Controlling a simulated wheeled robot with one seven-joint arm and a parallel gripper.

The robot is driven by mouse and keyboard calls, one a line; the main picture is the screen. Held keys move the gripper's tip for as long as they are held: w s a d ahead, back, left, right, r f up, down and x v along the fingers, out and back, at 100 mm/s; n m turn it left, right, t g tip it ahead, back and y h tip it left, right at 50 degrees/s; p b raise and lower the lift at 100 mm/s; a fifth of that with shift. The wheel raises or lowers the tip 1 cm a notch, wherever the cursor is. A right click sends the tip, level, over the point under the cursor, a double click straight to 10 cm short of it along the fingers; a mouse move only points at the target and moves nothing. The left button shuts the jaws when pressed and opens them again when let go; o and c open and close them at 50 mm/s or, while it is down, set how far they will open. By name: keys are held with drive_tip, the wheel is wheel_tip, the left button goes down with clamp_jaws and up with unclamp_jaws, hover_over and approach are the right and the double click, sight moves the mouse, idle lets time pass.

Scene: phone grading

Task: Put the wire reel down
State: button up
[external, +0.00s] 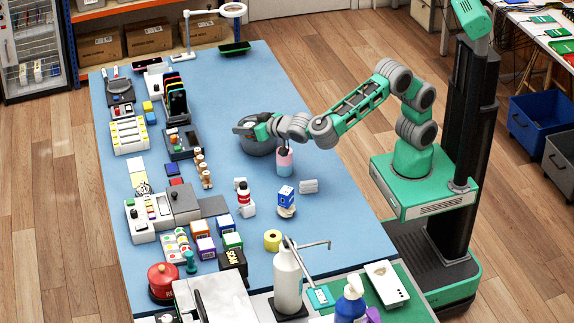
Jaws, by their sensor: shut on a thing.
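My gripper (248,127) is over the blue table (320,215), near its middle, with the arm reaching in from the right. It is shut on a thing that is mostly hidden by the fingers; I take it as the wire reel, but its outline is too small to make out. A dark grey, round, bowl-like thing (258,148) is directly below my gripper. I cannot tell whether the gripper or what it holds touches this round thing.
A pink and blue cup (284,162) stands close to the right, below my wrist. A black rack with coloured phones (177,101) and a dark tray (184,142) are to the left. Small bottles and boxes stand nearer the front. The table's right side is mostly clear.

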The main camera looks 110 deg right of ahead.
hover_over(220, 165)
drive_tip(key=f, duration=0.7)
drive_tip(key=shift+s+a, duration=0.15)
drive_tip(key=shift+s, duration=0.1)
drive_tip(key=f, duration=0.3)
drive_tip(key=shift+w+f, duration=0.25)
drive_tip(key=shift+w, duration=0.05)
drive_tip(key=shift+f+b, duration=0.8)
drive_tip(key=o, duration=1.3)
drive_tip(key=shift+o, duration=0.2)
drive_tip(key=shift+r, duration=0.1)
drive_tip(key=shift+r+p, duration=0.3)
drive_tip(key=shift+p, duration=0.1)
drive_tip(key=shift+r+p, duration=0.6)
drive_tip(key=v, duration=1.1)
drive_tip(key=shift+s+a+f, duration=0.1)
drive_tip(key=shift+s+a, duration=0.2)
drive_tip(key=shift+a, duration=0.1)
